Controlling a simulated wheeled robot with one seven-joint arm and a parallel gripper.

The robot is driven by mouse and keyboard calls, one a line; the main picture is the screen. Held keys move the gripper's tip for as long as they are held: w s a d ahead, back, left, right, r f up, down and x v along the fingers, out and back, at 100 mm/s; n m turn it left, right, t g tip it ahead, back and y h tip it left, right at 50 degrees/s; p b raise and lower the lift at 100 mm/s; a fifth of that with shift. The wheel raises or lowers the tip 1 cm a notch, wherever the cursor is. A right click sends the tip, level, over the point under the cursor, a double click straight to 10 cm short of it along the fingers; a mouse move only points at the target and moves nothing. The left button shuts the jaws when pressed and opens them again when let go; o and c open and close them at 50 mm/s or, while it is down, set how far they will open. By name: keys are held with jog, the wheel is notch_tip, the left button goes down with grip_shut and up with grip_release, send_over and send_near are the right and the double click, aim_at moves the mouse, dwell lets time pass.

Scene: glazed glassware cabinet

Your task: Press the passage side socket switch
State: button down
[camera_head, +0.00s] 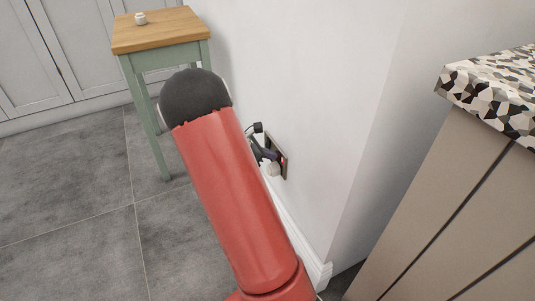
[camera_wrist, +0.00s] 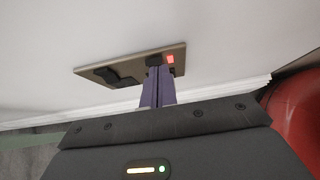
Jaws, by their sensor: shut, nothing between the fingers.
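The double socket plate (camera_wrist: 136,62) is brown-bronze and fixed to the white wall. A small red-marked switch (camera_wrist: 171,59) shows near its right end in the wrist view. A black plug (camera_wrist: 122,78) sits toward the plate's left part. My gripper (camera_wrist: 158,70) is shut and empty, its purple fingers pointing at the plate just left of the red switch. I cannot tell whether the fingertips touch the plate. A dark piece at the tips hides part of the plate. In the head view, the plate (camera_head: 285,160) shows edge-on beside my gripper (camera_head: 268,154), partly behind my red arm.
A green stool (camera_head: 160,35) with a wooden top and a small white object (camera_head: 140,18) stands at the back left. A beige cabinet (camera_head: 450,205) with a speckled countertop (camera_head: 495,90) is at the right. A white skirting board (camera_head: 305,238) runs below the socket. Grey floor at left is clear.

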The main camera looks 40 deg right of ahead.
jog(key=shift+s+d+r+p, duration=0.15)
jog(key=shift+d+r+p, duration=0.25)
jog(key=shift+r+p, duration=0.25)
jog(key=shift+d+f+y+p, duration=0.1)
jog(key=shift+f+y+p, duration=0.1)
jog(key=shift+y+p, duration=0.25)
jog(key=shift+f+b, duration=0.25)
jog(key=shift+b, duration=0.15)
jog(key=shift+r+p, duration=0.75)
jog(key=shift+r, duration=0.1)
jog(key=shift+a, duration=0.4)
jog(key=p+v, duration=0.1)
jog(key=v, duration=1.1)
jog(key=shift+a+r+p, duration=0.2)
jog(key=shift+r+p, duration=0.1)
jog(key=shift+p, duration=0.1)
